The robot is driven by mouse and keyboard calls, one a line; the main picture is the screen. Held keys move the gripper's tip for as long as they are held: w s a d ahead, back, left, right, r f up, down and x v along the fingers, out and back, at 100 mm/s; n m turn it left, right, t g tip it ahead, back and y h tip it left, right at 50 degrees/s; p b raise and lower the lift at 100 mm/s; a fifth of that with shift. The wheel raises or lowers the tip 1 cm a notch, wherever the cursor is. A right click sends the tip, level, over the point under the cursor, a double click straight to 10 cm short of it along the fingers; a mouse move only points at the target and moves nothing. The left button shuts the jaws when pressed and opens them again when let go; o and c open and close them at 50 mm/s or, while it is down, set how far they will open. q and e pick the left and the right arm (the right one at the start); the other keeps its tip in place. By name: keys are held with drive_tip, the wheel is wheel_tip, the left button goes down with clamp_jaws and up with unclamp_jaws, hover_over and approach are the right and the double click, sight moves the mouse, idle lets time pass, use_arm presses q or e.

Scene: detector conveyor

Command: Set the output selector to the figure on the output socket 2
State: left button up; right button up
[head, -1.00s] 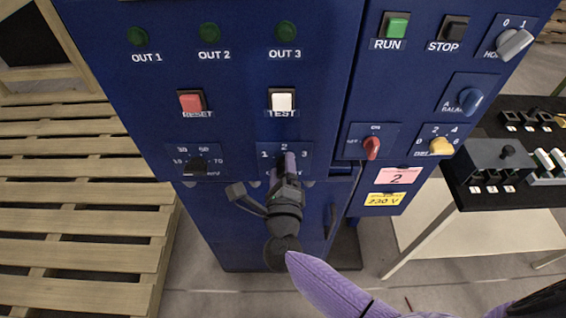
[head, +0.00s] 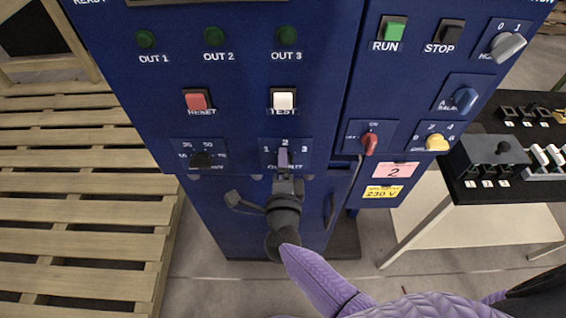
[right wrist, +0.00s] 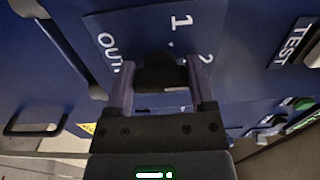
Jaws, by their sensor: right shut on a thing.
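The output selector sits on a small blue plate (head: 268,146) marked 1, 2 and 3, on the front of the blue cabinet. My right gripper (head: 284,158) reaches up to it from below and hides most of the knob in the head view. In the right wrist view, the black selector knob (right wrist: 158,74) is between the two purple fingers of the right gripper (right wrist: 160,88), which is shut on it. The direction of its pointer cannot be told. A pink label (head: 394,171) with a 2 is at the lower right of the cabinet. My left gripper is out of view.
The TEST button (head: 284,99) is above the selector. Another black knob (head: 202,160) is to its left, a red knob (head: 369,143) and a yellow knob (head: 437,142) to its right. A wooden pallet (head: 80,215) lies at left; a black-topped table (head: 510,185) stands at right.

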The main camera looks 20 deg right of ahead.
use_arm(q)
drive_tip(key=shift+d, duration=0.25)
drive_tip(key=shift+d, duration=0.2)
use_arm(e)
drive_tip(key=o, duration=1.2)
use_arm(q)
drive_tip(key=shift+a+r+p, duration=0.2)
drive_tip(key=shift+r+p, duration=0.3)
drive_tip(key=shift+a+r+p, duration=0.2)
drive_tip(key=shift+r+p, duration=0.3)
use_arm(e)
drive_tip(key=v, duration=1)
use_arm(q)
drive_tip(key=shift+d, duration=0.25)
